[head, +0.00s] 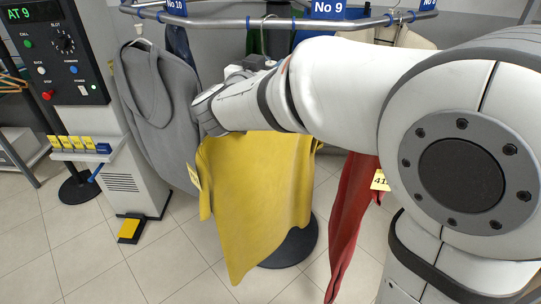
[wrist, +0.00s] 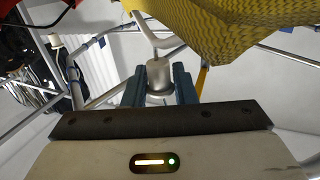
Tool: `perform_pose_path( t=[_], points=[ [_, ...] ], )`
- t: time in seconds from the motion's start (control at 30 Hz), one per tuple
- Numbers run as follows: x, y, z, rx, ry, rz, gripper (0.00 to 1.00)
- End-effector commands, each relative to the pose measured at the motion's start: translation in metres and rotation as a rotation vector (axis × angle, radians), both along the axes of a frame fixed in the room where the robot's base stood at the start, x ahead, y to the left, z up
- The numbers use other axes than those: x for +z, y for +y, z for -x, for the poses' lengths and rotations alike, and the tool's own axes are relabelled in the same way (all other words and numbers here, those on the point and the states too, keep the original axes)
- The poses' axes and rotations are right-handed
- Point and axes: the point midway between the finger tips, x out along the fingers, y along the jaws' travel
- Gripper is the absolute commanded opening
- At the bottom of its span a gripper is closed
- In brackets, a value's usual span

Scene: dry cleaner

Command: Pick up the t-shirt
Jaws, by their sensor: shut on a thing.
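The yellow t-shirt (head: 258,190) hangs upright under the rail, its top hidden behind my arm in the head view. In the wrist view its yellow cloth (wrist: 215,30) fills the upper right, close to the fingers. My gripper (wrist: 160,84) is shut on the grey neck of a hanger (wrist: 158,72), with one blue finger on each side of it. The hanger's pale arm runs up toward the yellow cloth. In the head view the fingertips are hard to make out behind my arm.
A grey hooded garment (head: 160,105) hangs close on the left and a red one (head: 350,215) on the right. The curved rail (head: 215,23) with blue number tags runs above. A control panel (head: 52,52) stands at left. Tiled floor lies below.

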Motion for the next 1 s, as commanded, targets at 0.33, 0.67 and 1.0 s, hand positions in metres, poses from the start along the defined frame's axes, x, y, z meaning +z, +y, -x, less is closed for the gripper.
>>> perform_pose_path(
  t=[0.33, 0.67, 1.0],
  points=[
    [0.006, 0.000, 0.000, 0.000, -0.003, -0.002, 0.00],
    [0.034, 0.009, 0.015, 0.006, -0.002, -0.001, 0.00],
    [0.033, 0.047, 0.101, 0.011, -0.002, -0.002, 0.00]
  ],
)
